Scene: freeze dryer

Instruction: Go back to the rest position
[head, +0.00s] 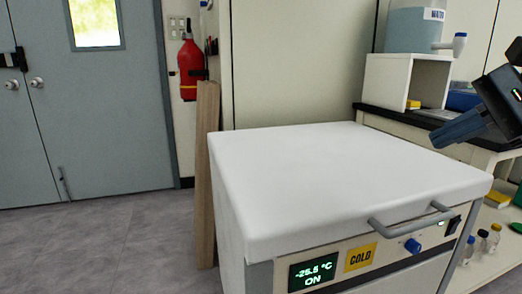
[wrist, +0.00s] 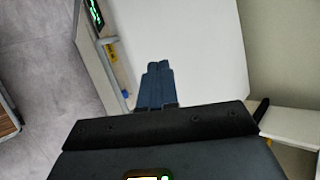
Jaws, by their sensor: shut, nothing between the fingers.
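My gripper (head: 440,141) is at the right of the head view, above the right side of the freeze dryer. Its dark blue fingers are together with nothing between them, and they show shut in the wrist view (wrist: 158,66). The freeze dryer (head: 330,185) has a closed white lid and a grey handle (head: 411,218) at its front edge. Its display (head: 313,272) reads -25.5 °C and ON. A yellow COLD label (head: 360,257) and a blue knob (head: 413,246) are on the front panel. In the wrist view the white lid (wrist: 205,45) lies beyond the fingers.
A bench (head: 480,155) at the right holds a white shelf box (head: 385,80) with a blue-tinted container (head: 412,30) on top. Several small bottles (head: 483,240) stand lower right. A wooden plank (head: 206,170) leans left of the dryer. Grey floor (head: 110,240) at left is clear.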

